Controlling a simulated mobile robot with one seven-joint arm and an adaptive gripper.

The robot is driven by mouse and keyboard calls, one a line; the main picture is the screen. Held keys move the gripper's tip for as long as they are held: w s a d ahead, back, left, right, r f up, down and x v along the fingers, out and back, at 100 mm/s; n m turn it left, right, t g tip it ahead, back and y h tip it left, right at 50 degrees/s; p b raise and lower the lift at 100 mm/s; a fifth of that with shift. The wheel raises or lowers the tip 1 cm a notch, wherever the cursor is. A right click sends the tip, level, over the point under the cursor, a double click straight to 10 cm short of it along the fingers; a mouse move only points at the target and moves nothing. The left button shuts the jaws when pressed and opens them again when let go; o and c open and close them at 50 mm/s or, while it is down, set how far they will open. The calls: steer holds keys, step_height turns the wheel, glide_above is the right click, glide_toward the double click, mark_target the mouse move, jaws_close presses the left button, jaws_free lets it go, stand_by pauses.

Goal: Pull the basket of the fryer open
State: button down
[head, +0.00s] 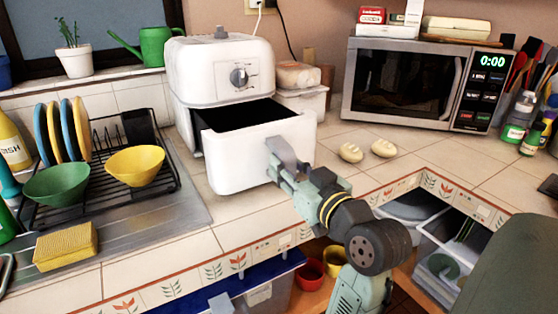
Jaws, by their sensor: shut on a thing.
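The white air fryer (222,65) stands on the tiled counter, its round knob facing front. Its white basket (238,162) is slid partway out toward the counter's front edge, and the dark inside (240,113) shows from above. My gripper (284,162) is at the front face of the basket, shut on the basket handle. The handle itself is mostly hidden by my gripper. My arm reaches up to it from the lower right.
A dish rack (85,204) with plates and bowls stands left of the basket. Two light bread rolls (351,152) lie to the right, in front of the microwave (407,82). Bare counter lies before the basket. An open drawer (437,237) is below right.

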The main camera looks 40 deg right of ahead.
steer(key=shift+s, duration=0.1)
steer(key=c, duration=1.3)
jaws_free()
steer(key=v, duration=1.2)
